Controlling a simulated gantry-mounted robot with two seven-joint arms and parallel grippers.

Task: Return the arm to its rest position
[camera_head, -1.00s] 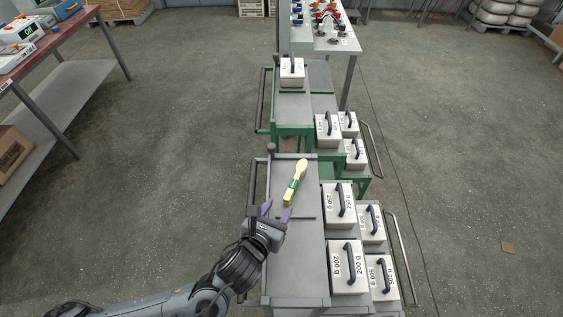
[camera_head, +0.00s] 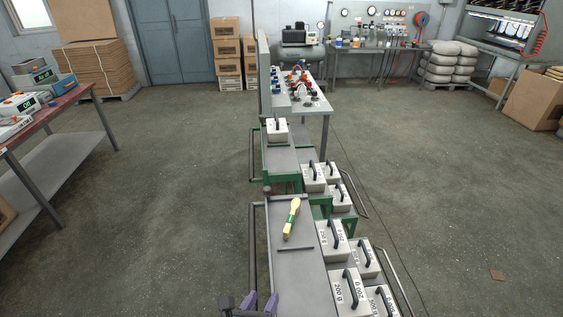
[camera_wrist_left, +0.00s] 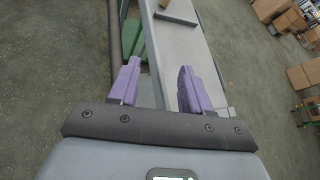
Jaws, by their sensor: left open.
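My left gripper (camera_head: 260,303) is at the bottom edge of the head view, near the front end of the grey cart top (camera_head: 297,268). Its purple fingers are apart with nothing between them, as the left wrist view (camera_wrist_left: 157,88) also shows. The rest of my left arm is out of the head view. My right gripper is not in view.
White weight blocks with black handles (camera_head: 332,240) stand on the cart's lower right shelf. A green-framed cart (camera_head: 284,160) with another white block (camera_head: 277,132) stands beyond. A red-topped table (camera_head: 48,113) is at the left. The floor between is clear.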

